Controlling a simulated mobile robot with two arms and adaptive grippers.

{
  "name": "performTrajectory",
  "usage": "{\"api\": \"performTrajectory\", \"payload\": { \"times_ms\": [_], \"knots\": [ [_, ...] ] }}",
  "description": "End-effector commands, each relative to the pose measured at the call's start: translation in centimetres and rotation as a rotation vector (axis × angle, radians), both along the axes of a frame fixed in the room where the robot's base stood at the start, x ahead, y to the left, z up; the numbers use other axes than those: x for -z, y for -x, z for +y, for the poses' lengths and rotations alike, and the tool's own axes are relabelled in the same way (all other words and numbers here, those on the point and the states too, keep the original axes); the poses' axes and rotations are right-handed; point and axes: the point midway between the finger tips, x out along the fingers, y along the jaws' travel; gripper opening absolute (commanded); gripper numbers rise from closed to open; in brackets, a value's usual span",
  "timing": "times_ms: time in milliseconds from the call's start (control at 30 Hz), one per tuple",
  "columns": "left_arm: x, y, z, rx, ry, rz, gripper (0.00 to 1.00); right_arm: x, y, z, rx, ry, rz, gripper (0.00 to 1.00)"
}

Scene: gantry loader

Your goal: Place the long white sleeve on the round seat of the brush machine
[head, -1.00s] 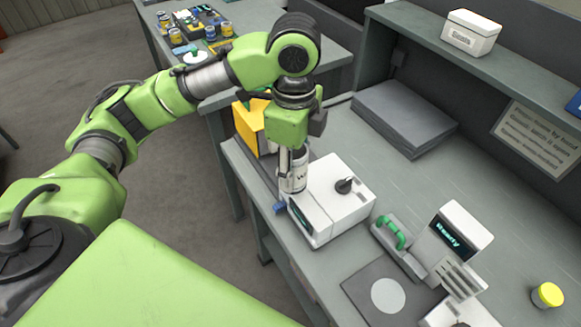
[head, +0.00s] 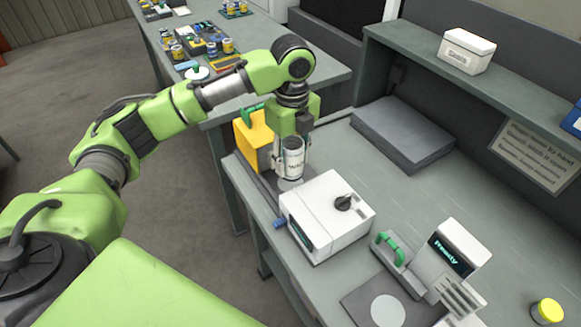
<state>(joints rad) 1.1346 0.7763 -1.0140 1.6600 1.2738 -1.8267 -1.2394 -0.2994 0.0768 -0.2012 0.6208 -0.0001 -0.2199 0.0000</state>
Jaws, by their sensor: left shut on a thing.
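My left gripper (head: 291,166) points down and is shut on the long white sleeve (head: 294,160), a pale upright cylinder with dark lettering. The fingers stand at both sides of the sleeve. I cannot tell whether the sleeve touches the disc, or which machine is the brush machine. My right gripper is not in view.
A yellow block with a green top (head: 254,138) stands close to the left of the gripper. A grey slab (head: 402,134) lies behind. A machine with a "Ready" display (head: 450,250) and a green handle (head: 388,247) stand at right.

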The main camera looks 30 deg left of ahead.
Motion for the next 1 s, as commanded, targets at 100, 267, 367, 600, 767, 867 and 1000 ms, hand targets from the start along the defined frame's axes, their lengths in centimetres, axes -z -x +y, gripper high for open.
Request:
{"api": "performTrajectory", "payload": {
  "times_ms": [100,267,367,600,767,867,1000],
  "knots": [
    [2.2,-1.4,0.8,0.000,0.001,0.006,0.00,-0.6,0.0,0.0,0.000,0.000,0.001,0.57],
    [4.1,-2.8,1.7,0.001,0.001,0.003,0.00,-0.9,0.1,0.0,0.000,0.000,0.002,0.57],
    [4.7,-3.2,1.8,0.001,0.001,0.002,0.00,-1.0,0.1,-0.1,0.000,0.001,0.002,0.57],
    [7.2,-3.6,2.3,0.002,-0.002,0.004,0.00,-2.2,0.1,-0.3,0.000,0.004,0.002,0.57],
    [8.4,-3.6,2.2,0.002,0.000,0.001,0.00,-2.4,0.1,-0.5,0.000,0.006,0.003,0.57],
    [8.5,-3.6,2.2,0.002,0.000,0.000,0.00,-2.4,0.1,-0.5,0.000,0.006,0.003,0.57],
    [8.5,-3.6,2.2,0.002,0.001,0.000,0.00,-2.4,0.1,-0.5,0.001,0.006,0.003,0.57]
  ]
}}
